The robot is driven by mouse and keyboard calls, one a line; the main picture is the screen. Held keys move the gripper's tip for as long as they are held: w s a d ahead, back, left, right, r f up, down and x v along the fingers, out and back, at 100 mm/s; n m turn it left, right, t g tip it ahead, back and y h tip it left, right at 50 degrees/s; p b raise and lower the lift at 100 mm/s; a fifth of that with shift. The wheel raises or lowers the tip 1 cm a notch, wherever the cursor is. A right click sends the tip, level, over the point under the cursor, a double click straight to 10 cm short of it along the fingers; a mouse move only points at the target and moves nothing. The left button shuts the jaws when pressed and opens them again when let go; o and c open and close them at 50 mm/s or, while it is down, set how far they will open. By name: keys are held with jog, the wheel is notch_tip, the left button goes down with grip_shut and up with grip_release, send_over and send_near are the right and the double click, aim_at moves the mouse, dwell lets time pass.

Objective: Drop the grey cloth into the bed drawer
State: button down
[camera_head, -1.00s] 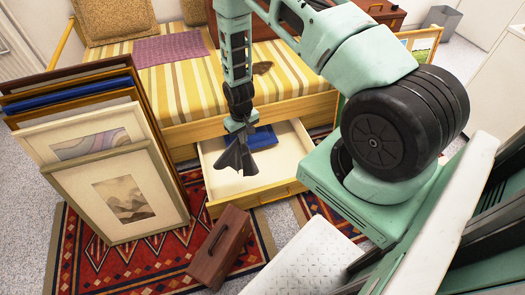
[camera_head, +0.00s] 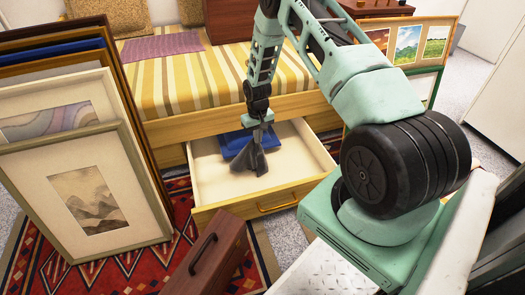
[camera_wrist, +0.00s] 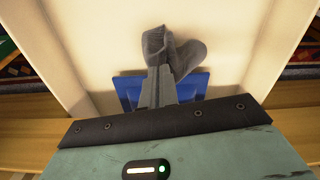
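The grey cloth (camera_head: 250,155) hangs bunched from my gripper (camera_head: 262,128), over the inside of the open bed drawer (camera_head: 205,182). In the wrist view the cloth (camera_wrist: 172,52) is pinched between the fingertips of my gripper (camera_wrist: 158,75), which are close together. The drawer floor (camera_wrist: 105,40) lies beyond it. A blue flat item (camera_head: 232,143) lies in the back of the drawer, partly behind the cloth. It also shows in the wrist view (camera_wrist: 195,84). I cannot tell whether the cloth's lower end touches the drawer floor.
Framed prints (camera_head: 90,200) lean at the left, close to the drawer. A brown box with a handle (camera_head: 212,255) stands in front of the drawer on the red rug (camera_head: 130,270). The striped bed (camera_head: 180,85) is behind. The drawer's right part is clear.

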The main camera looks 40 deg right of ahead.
notch_tip(320, 180, down, 9)
jog(key=d+b, duration=0.2)
jog(key=b, duration=0.6)
jog(key=shift+w+d+b, duration=0.25)
jog(key=shift+d+b, duration=0.15)
jog(key=shift+c, duration=1.4)
grip_release()
notch_tip(320, 180, up, 6)
jog(key=p, duration=0.5)
jog(key=shift+f, duration=0.25)
